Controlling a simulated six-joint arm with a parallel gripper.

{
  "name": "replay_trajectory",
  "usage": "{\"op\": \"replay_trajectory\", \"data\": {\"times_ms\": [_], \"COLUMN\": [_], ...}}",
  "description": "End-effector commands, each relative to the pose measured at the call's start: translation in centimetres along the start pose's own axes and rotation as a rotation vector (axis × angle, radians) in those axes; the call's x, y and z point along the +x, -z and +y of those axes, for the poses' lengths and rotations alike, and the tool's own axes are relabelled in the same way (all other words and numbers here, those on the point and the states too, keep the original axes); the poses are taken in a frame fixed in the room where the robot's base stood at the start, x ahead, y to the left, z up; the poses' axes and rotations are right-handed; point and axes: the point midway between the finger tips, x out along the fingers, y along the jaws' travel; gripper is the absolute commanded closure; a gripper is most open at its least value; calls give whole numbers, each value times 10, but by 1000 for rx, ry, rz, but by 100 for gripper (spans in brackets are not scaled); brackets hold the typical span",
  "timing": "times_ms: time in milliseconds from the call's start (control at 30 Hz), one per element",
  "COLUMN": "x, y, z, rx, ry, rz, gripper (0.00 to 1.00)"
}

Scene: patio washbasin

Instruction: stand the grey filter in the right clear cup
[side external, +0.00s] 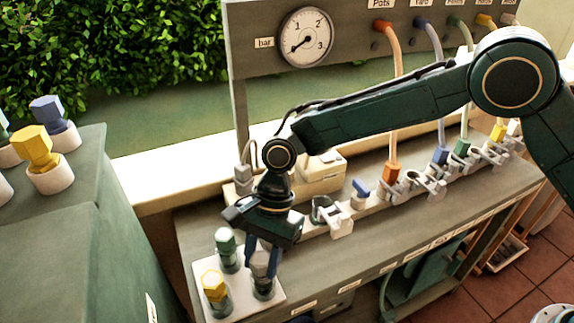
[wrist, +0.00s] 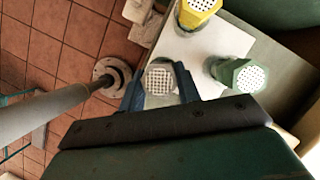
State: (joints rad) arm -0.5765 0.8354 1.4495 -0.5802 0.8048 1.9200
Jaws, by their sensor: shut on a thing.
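The grey filter (side external: 261,266) is upright between the blue fingers of my gripper (side external: 263,262), which is shut on it. Its grid top shows between the fingertips in the wrist view (wrist: 160,80). The filter is at the right clear cup (side external: 263,291), its lower end apparently inside the rim. I cannot tell how deep it sits. The cup stands on a white board (side external: 237,306). A green filter (side external: 226,241) stands in the back cup, and a yellow filter (side external: 213,284) stands in the front left cup. Both also show in the wrist view, green (wrist: 238,74) and yellow (wrist: 197,12).
A pipe bench (side external: 350,235) runs to the right with clips and coloured hose ends. A pressure gauge (side external: 305,38) hangs on the back panel. A dark green cabinet (side external: 70,235) at left carries yellow and blue capped pieces. The bench drops to a tiled floor (wrist: 70,40).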

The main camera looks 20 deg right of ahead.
Motion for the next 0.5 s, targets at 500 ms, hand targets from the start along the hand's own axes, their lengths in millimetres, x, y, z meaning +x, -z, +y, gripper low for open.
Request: {"op": "replay_trajectory", "data": {"times_ms": [500], "x": [6], "y": [2], "z": [0], "rx": [-1], "ry": [0], "rz": [0], "gripper": [58]}}
